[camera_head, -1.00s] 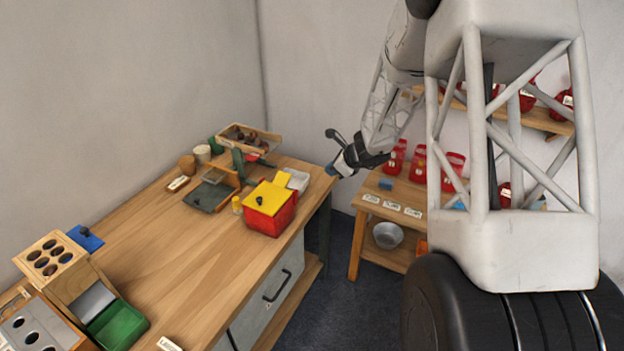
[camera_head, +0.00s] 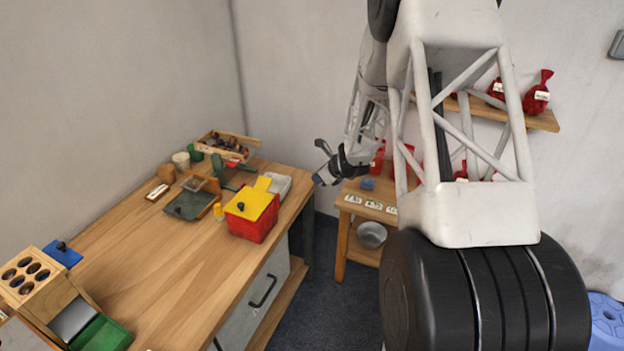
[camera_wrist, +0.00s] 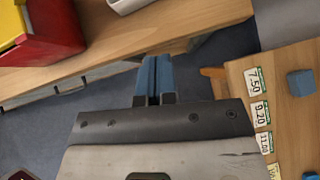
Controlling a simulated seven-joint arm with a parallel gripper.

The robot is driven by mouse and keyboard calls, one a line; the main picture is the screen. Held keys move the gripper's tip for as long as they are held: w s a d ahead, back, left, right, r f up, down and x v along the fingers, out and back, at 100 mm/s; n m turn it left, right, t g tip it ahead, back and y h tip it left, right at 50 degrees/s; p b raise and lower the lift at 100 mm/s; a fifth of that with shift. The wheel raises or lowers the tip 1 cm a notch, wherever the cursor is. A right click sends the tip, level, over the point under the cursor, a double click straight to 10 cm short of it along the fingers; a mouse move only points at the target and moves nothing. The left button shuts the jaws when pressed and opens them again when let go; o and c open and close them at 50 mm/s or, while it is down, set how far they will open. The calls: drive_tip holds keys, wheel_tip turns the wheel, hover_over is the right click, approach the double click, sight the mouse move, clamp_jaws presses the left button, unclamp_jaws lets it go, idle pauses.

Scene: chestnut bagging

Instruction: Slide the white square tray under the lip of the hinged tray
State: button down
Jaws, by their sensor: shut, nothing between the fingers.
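The white square tray (camera_head: 276,186) lies near the far right corner of the table, partly behind a red box with a yellow lid (camera_head: 251,214). Only its edge shows at the top of the wrist view (camera_wrist: 124,5). A wooden tray holding chestnuts (camera_head: 254,141) stands tilted at the back of the table, with green parts below it. It appears to be the hinged tray, but its hinge and lip are not clear. My gripper (camera_head: 319,179) is beyond the table's right edge, apart from both trays. In the wrist view its blue fingers (camera_wrist: 153,82) are together and empty.
A dark flat pan (camera_head: 188,206) and small pots (camera_head: 181,160) stand left of the trays. A low wooden stand (camera_head: 375,213) with price labels and a blue block (camera_head: 368,184) is to the right. Floor shows between it and the table.

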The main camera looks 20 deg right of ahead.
sight(282, 177)
drive_tip(key=x, duration=0.9)
drive_tip(key=shift+w+a+f, duration=0.1)
drive_tip(key=shift+w+a, duration=0.8)
drive_tip(key=shift+w, duration=0.25)
drive_tip(key=shift+w+a, duration=0.4)
drive_tip(key=shift+w, duration=0.15)
drive_tip(key=shift+w+a, duration=0.9)
drive_tip(key=shift+w, duration=0.25)
drive_tip(key=shift+w+a, duration=0.85)
drive_tip(key=shift+w, duration=0.35)
drive_tip(key=shift+s+d, duration=0.15)
